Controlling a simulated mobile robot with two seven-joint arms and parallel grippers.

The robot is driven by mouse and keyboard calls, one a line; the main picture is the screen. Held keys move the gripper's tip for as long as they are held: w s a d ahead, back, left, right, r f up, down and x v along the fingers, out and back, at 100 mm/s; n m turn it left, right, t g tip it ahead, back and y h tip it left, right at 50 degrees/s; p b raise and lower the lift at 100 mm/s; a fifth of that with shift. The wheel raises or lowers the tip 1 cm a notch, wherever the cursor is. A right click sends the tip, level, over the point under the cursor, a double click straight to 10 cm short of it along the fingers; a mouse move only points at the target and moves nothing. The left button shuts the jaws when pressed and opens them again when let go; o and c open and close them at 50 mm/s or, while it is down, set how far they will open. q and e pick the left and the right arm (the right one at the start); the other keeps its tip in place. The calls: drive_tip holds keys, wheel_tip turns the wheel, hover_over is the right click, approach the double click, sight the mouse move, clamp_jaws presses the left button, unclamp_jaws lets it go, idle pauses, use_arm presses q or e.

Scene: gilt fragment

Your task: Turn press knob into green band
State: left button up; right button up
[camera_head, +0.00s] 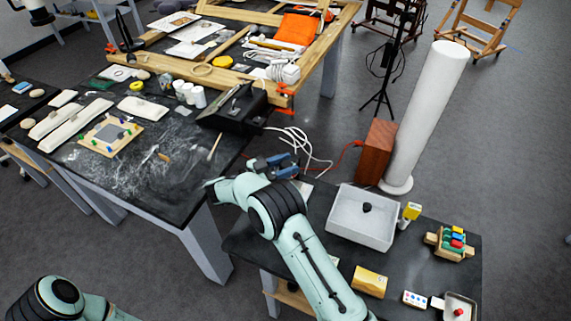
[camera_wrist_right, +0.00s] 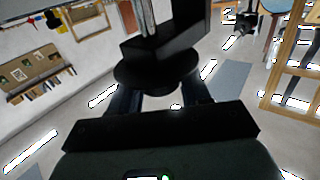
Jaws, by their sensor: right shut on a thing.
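My right gripper (camera_head: 280,166) is beyond the bend of my right arm, near the right edge of the dark worktable. In the right wrist view its two fingers (camera_wrist_right: 158,100) are shut on a dark round knob (camera_wrist_right: 150,72). Above the knob is a black block with a bright metal post, likely the press (camera_wrist_right: 165,38). In the head view a black box-shaped device (camera_head: 235,106) stands at the table's edge; I cannot tell whether it is the press. I see no green band in either view. My left gripper is out of view; only my left arm shows at lower left.
A white tray (camera_head: 345,229) with a dark object is on the lower right table, near a yellow box (camera_head: 369,281) and a colored block set (camera_head: 450,243). A wooden box (camera_head: 376,152) and white column (camera_head: 428,112) stand behind. White cables (camera_head: 302,145) lie beyond my right gripper.

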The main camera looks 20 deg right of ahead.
drive_tip(key=shift+r, duration=0.1)
drive_tip(key=o, duration=0.9)
drive_tip(key=shift+o, duration=0.2)
drive_tip(key=a, duration=1.3)
drive_tip(key=shift+s+a, duration=0.15)
drive_tip(key=shift+s, duration=0.15)
